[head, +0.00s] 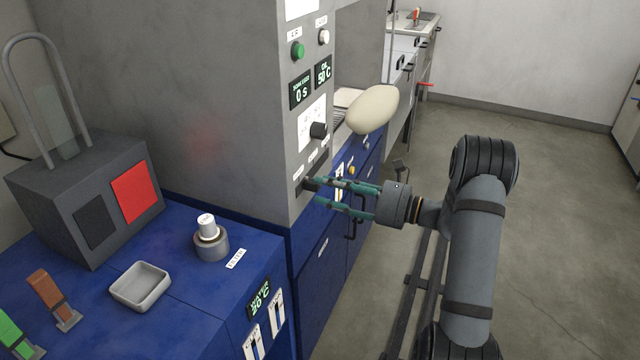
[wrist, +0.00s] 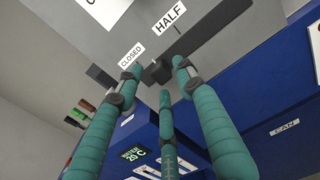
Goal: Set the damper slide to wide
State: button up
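The damper slide is a dark knob (wrist: 157,72) on a dark slot in the grey cabinet face. In the wrist view it sits nearer the CLOSED label (wrist: 131,56) than the HALF label (wrist: 169,17). No WIDE label can be read in either view. My gripper (wrist: 160,80) has three teal fingers, spread apart around the knob, with two tips beside it and one below. Whether any tip touches the knob cannot be told. In the head view my gripper (head: 318,190) reaches the cabinet's lower front from the right, and its tips partly hide the slide.
Above the slide are a black dial (head: 318,130), two displays and a green button (head: 298,50). A pale rounded object (head: 372,109) juts out behind. The blue bench (head: 190,290) at left holds a tray and a weight. Floor to the right is open.

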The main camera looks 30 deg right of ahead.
aim_at(312, 185)
jog(key=shift+x, duration=1.25)
jog(key=shift+c, duration=1.2)
grip_shut()
jog(key=shift+w+d+r, duration=0.1)
